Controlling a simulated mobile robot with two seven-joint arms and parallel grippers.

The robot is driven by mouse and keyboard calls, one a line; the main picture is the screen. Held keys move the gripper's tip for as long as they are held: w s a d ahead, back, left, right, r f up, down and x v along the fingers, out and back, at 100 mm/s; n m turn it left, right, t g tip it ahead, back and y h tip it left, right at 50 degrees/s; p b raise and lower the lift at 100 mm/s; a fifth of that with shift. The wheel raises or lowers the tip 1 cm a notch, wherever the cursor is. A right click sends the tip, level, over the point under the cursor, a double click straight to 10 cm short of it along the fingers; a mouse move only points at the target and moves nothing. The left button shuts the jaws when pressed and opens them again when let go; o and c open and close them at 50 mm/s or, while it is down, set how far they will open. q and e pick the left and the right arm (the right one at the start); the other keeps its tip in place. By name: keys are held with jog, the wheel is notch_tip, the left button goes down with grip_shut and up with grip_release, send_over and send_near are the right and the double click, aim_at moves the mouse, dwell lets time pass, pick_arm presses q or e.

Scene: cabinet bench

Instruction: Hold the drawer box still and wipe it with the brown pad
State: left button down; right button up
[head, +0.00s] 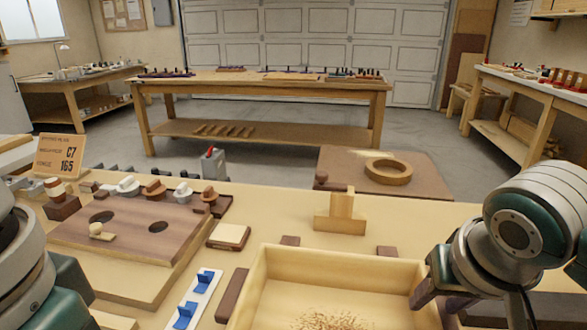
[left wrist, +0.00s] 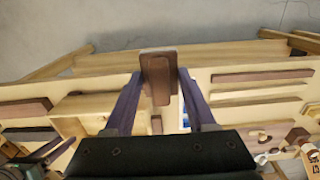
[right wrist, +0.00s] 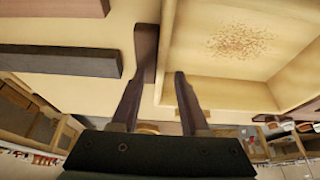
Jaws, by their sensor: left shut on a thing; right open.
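The drawer box (head: 285,262) is an open, pale wooden box at the front of the bench, with brown crumbs (head: 335,321) on its floor. Its inside and crumbs also show in the right wrist view (right wrist: 215,72). My right gripper (right wrist: 162,76) is open at the box's right side wall, with its fingers pointing at the wall. I cannot tell whether they touch it. In the left wrist view my left gripper (left wrist: 158,82) is shut on the brown pad (left wrist: 157,66), held above the bench. The head view shows the left arm only at its left edge; pad and fingers are out of view there.
Dark wooden blocks (head: 290,240) (head: 387,252) and a dark bar (head: 232,295) lie close around the box. A T-shaped wooden piece (head: 340,212) stands behind it. Left are a white strip with blue parts (head: 193,302), a pale block (head: 228,236) and a holed board (head: 130,240).

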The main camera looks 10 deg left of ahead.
jog(key=shift+r, duration=0.1)
dwell(0.4)
notch_tip(320, 180, up, 9)
dwell(0.7)
pick_arm(q)
jog(key=shift+r, duration=4)
